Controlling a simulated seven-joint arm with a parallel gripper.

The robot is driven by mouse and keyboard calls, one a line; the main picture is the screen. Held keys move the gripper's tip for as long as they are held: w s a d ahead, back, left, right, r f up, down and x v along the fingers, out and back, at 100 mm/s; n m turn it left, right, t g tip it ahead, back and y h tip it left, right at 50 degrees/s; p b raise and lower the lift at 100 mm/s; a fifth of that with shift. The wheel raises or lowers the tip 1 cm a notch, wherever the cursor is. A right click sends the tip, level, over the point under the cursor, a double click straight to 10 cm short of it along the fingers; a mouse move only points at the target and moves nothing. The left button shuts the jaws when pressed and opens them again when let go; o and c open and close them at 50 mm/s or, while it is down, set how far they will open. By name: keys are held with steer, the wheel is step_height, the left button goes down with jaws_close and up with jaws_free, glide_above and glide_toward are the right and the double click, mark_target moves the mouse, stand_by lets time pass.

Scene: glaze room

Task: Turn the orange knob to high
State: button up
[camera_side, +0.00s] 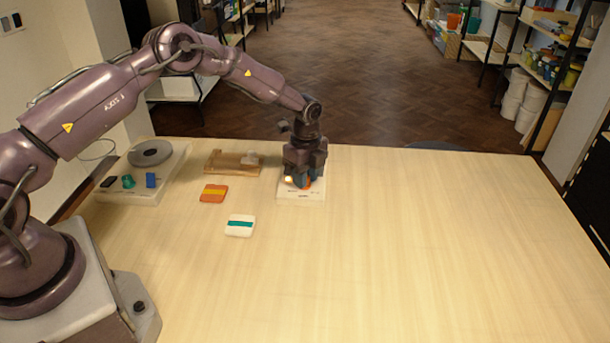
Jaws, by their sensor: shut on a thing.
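The orange knob (308,182) sits on a small white panel (301,195) at the back middle of the table. Only a sliver of orange shows between my fingers. My gripper (304,180) points down over the panel and is shut on the knob. The knob's pointer and most of its body are hidden by the fingers. The markings on the panel's front are too small to read, so I cannot tell which setting the knob is at.
Left of the panel are a wooden tray (222,169), an orange tile with a yellow stripe (213,193) and a white tile with a teal stripe (240,225). A white board with a grey disc (150,153) and small coloured pieces lies farther left. The table's right side is clear.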

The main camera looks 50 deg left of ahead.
steer(key=o, duration=0.9)
steer(key=shift+r, duration=0.1)
steer(key=r, duration=1.2)
steer(key=shift+w+r, duration=0.2)
steer(key=shift+r, duration=0.2)
